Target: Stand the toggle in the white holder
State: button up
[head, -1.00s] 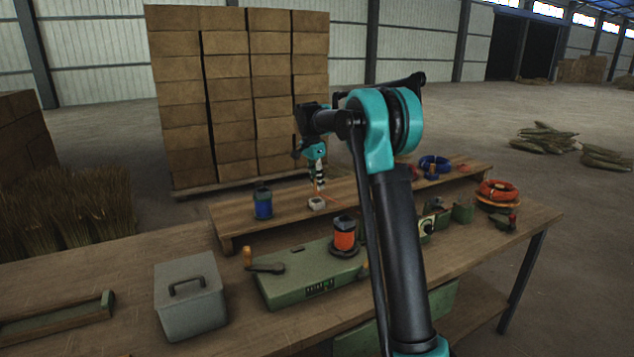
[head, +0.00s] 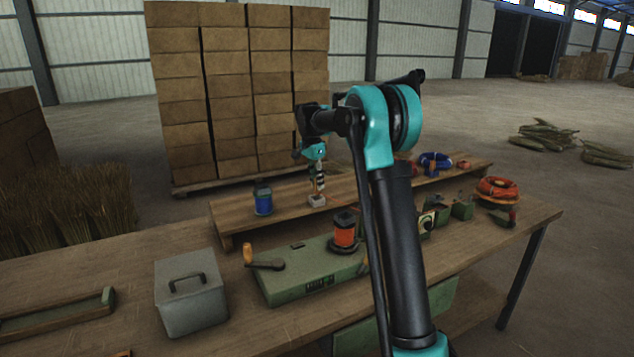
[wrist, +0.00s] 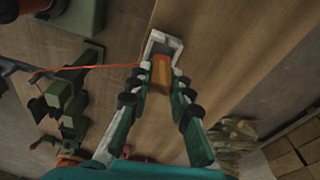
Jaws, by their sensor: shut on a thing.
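The toggle (wrist: 161,74) is an orange-brown wooden piece between the fingers of my gripper (wrist: 158,88) in the wrist view. My gripper is shut on it. The white holder (wrist: 154,42) shows beyond the toggle's far end, its pale walls framing that end. In the head view the holder (head: 317,202) sits on the raised wooden shelf, with my gripper (head: 318,188) directly above it and very close. An orange cord (wrist: 85,68) runs left from the toggle in the wrist view. I cannot tell whether the toggle's bottom is seated inside the holder.
A blue spool (head: 263,201) stands on the shelf left of the holder. A green winding machine (head: 300,275) with an orange spool (head: 344,232) is in front. A grey lidded box (head: 190,298) stands at the left. Orange (head: 497,188) and blue (head: 436,163) coils lie to the right.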

jog(key=shift+f, duration=0.15)
jog(key=shift+f, duration=0.35)
jog(key=shift+f, duration=0.35)
jog(key=shift+f, duration=0.35)
jog(key=shift+f, duration=0.3)
jog(key=o, duration=1)
jog(key=r, duration=0.4)
jog(key=a+r, duration=0.1)
jog(key=r, duration=0.3)
jog(key=s+r, duration=0.1)
jog(key=r, duration=0.2)
jog(key=shift+a+r, duration=0.25)
jog(key=shift+r, duration=0.15)
